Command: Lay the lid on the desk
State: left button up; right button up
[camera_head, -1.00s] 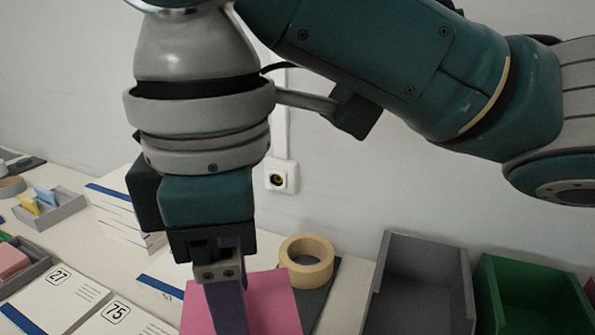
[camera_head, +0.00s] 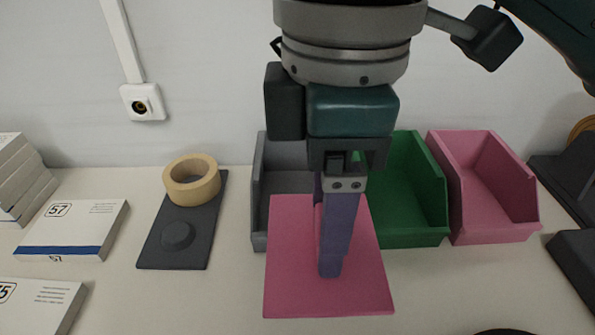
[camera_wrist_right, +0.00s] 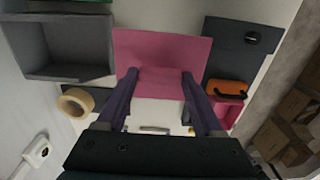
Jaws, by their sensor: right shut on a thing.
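The lid is a flat pink panel (camera_head: 290,285), seen in the middle of the head view in front of the bins. It also shows at the top of the right wrist view (camera_wrist_right: 160,45). My right gripper (camera_head: 331,268) is shut on the lid's raised pink grip, between the two purple fingers in the wrist view (camera_wrist_right: 160,75). The lid lies roughly level and covers the lower front of the grey bin. It looks held above the desk (camera_head: 215,300); the exact gap is hard to tell. My left gripper is out of view.
A grey bin (camera_head: 262,205), a green bin (camera_head: 415,205) and a pink bin (camera_head: 490,195) stand behind the lid. A tape roll (camera_head: 191,180) rests on a dark plate with a knob (camera_head: 155,255). White boxes (camera_head: 75,225) are at left. Bare desk shows between plate and lid.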

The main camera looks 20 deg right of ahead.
notch_tip(320, 180, down, 15)
jog(key=b, duration=0.3)
jog(key=shift+f+b, duration=0.8)
jog(key=shift+f, duration=1.35)
jog(key=shift+f, duration=0.15)
jog(key=o, duration=1.4)
jog(key=shift+c, duration=0.2)
